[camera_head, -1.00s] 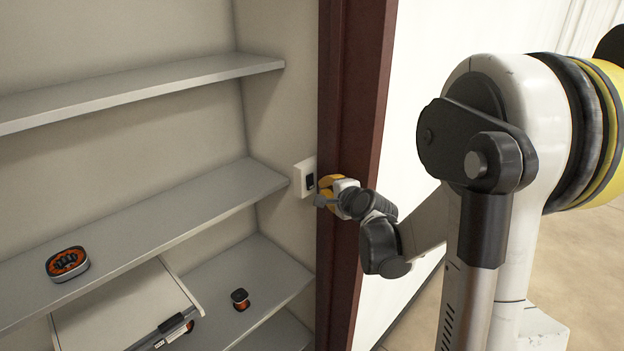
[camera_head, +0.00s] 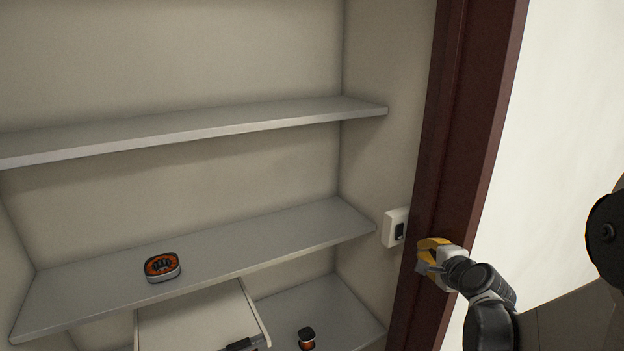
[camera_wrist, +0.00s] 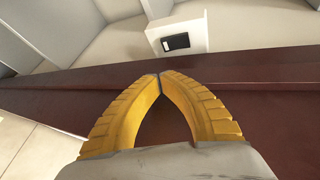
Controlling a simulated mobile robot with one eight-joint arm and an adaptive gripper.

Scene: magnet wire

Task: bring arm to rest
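My gripper (camera_head: 428,254) is at the right of the head view, in front of the dark red door frame (camera_head: 458,150). In the wrist view its two yellow fingers (camera_wrist: 159,76) meet at the tips, with nothing between them. The door frame's dark red edge (camera_wrist: 275,72) runs behind the fingers there. A white wall switch (camera_head: 396,228) with a black rocker is just left of my gripper in the head view. It also shows beyond the fingertips in the wrist view (camera_wrist: 177,40), apart from them.
Grey shelves (camera_head: 250,245) fill the alcove on the left. A round orange and black item (camera_head: 162,267) sits on the middle shelf. A small orange and black item (camera_head: 306,338) is on a lower shelf beside a white panel (camera_head: 195,315). A pale wall (camera_head: 565,120) is at the right.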

